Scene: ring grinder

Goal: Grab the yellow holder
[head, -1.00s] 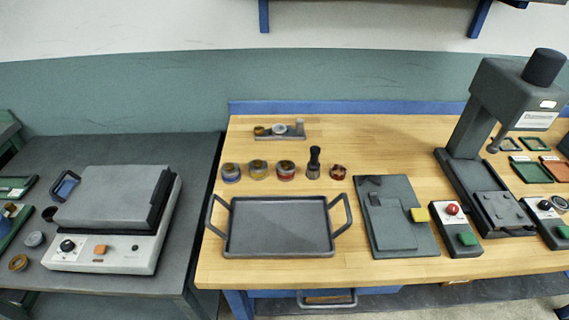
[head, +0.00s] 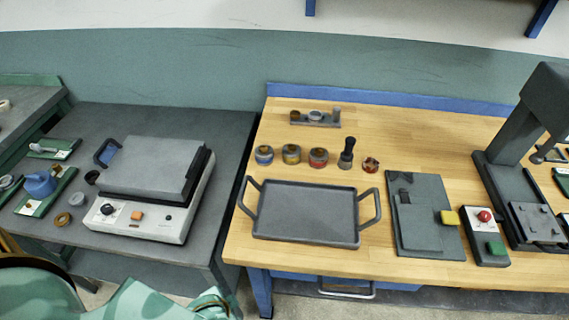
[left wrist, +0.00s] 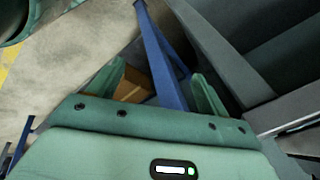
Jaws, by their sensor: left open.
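The yellow holder (head: 291,154) is a small round piece with a yellow band and a dark top. It stands on the wooden table between the blue holder (head: 264,154) and the red holder (head: 318,157). My left gripper (left wrist: 158,72) is open and empty in the left wrist view, with floor and blue table legs beyond its fingers. Parts of my left arm show at the bottom left of the head view, well away from the yellow holder. My right gripper is out of view.
A dark tray (head: 305,237) with two handles lies in front of the holders. A black stamp-like tool (head: 347,155) and a small dark-red piece (head: 370,165) stand to their right. A fixture (head: 315,118) sits behind. A grey-lidded machine (head: 150,190) stands on the left table.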

